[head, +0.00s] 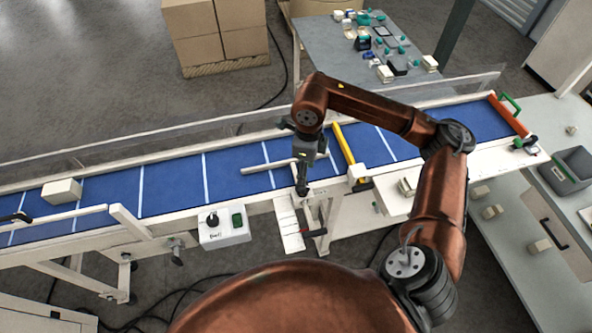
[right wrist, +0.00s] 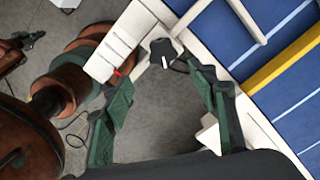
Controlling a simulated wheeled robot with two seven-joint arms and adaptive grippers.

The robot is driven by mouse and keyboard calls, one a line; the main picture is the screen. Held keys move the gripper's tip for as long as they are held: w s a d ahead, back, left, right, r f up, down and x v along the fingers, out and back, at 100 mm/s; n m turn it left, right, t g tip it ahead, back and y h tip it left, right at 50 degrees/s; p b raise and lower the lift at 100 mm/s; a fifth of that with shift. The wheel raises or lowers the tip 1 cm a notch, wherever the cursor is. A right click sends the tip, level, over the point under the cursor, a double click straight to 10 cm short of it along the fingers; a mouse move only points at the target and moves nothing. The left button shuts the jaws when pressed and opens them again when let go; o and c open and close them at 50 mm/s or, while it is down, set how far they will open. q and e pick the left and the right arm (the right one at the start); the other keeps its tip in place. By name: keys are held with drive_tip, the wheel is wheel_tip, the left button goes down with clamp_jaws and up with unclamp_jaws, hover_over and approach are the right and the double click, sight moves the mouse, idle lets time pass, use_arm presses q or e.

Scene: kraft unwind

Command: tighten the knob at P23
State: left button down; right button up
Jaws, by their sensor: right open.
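A black lobed knob (right wrist: 163,52) with a white mark shows in the right wrist view, on the pale rail at the conveyor's edge. My right gripper (right wrist: 161,74) is open and empty, its green-padded fingers spread to either side below the knob in the picture, apart from it. In the head view my right gripper (head: 302,188) points down at the conveyor's near edge and seems to hide the knob. A white plate with line marks (head: 288,222) hangs beside it; no P23 label is readable.
The blue conveyor belt (head: 175,183) runs across, with a yellow bar (head: 343,143), a pale T-shaped guide (head: 268,167) and a white box (head: 62,191) on it.

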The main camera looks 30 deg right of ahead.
drive_tip(key=shift+w+d+f, duration=0.1)
drive_tip(key=shift+w+d, duration=0.05)
drive_tip(key=shift+w, duration=0.25)
drive_tip(key=shift+w+f, duration=0.1)
drive_tip(key=shift+f, duration=0.25)
wheel_tip(320, 180, down, 6)
drive_tip(key=shift+r+p, duration=0.1)
drive_tip(key=shift+p, duration=0.75)
drive_tip(key=shift+f, duration=0.5)
drive_tip(key=c, duration=0.8)
use_arm(q)
drive_tip(key=shift+s+a+r, duration=0.15)
drive_tip(key=shift+s+r, duration=0.65)
use_arm(e)
drive_tip(key=c, duration=0.4)
